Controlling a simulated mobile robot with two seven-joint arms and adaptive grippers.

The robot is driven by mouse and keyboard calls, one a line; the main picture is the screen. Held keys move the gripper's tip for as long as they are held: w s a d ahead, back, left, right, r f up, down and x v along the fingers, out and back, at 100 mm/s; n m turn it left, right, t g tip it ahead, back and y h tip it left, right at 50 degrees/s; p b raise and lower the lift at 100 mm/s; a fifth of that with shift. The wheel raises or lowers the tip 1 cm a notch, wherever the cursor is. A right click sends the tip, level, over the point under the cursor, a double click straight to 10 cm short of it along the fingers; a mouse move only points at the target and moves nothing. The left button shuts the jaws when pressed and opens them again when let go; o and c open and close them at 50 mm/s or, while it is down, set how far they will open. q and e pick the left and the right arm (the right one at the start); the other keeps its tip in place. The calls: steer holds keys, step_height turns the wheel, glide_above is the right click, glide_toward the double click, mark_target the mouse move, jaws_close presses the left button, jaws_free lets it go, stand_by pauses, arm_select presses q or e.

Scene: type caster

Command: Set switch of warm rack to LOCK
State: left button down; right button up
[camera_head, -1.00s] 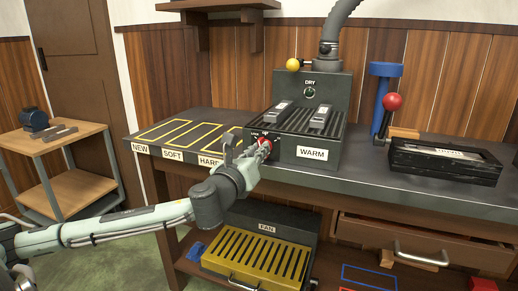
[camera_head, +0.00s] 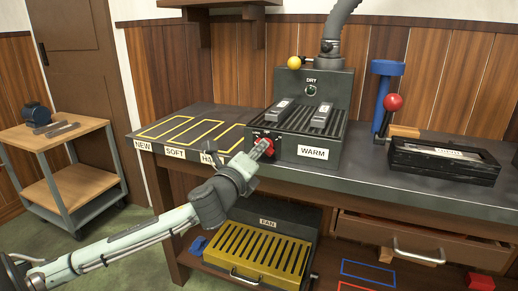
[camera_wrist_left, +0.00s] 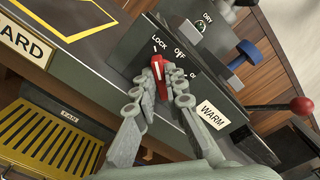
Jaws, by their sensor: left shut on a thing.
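The warm rack (camera_head: 284,158) is a dark box with a slatted top and a WARM label, on the bench. Its red switch (camera_wrist_left: 157,69) sits on the front face, left of the label. LOCK, OFF and a partly hidden ON mark are printed around it. The switch's white line points roughly toward LOCK in the left wrist view. My left gripper (camera_head: 265,148) is at the switch, and in the left wrist view its fingers (camera_wrist_left: 160,82) are closed on both sides of it. In the head view the fingers mostly cover the switch. My right gripper is not in view.
Two grey blocks (camera_head: 323,115) lie on the slats. A panel marked DRY (camera_head: 332,90) rises behind them. A black tray (camera_head: 443,165) and a red-balled lever (camera_head: 393,102) stand at the right. A yellow FAN unit (camera_head: 262,252) sits below. Yellow-outlined bench areas (camera_head: 165,128) are empty.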

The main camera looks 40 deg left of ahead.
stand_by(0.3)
arm_select(q)
steer(key=c, duration=1.6)
jaws_free()
steer(key=shift+s, duration=0.1)
steer(key=v, duration=0.7)
steer(key=shift+s, duration=0.15)
